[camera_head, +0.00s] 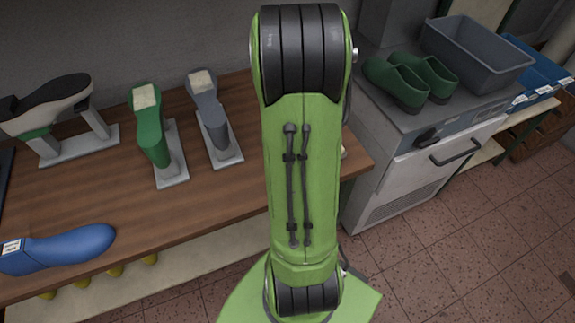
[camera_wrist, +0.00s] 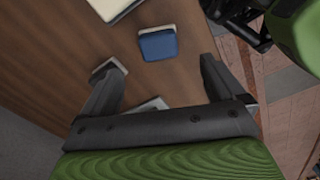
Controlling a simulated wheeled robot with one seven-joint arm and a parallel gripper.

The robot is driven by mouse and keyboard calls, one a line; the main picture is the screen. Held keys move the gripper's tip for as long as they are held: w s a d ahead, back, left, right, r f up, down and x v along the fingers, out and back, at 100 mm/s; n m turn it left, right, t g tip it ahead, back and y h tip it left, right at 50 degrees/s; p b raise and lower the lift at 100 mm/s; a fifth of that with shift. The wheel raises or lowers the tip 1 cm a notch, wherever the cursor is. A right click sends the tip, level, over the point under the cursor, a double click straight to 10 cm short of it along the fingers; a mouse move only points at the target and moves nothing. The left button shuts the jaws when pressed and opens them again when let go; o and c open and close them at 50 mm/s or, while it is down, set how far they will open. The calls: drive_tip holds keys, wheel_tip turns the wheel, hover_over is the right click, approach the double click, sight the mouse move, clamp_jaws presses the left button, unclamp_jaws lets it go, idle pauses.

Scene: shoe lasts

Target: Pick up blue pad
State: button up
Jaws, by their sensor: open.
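The blue pad (camera_wrist: 158,45) is a small rounded square block with a paler edge, lying on the wooden table in the wrist view. My gripper (camera_wrist: 158,68) shows in the wrist view with its two dark fingers spread wide apart. The pad lies beyond the fingertips, roughly between their lines, and nothing is held. In the head view my green arm covers the middle of the picture, and I cannot see the pad or the gripper there.
The wooden table (camera_head: 95,207) holds a blue shoe last (camera_head: 65,247), a green last (camera_head: 150,135), a grey last (camera_head: 210,110) and a black-and-white shoe (camera_head: 45,103) on a stand. Green shoes (camera_head: 408,80) and a grey bin (camera_head: 475,55) sit on the cabinet at right.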

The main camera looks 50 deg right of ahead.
wheel_tip(320, 180, down, 9)
drive_tip(key=shift+d+f+b, duration=0.1)
drive_tip(key=shift+d+b, duration=0.05)
drive_tip(key=shift+b, duration=0.95)
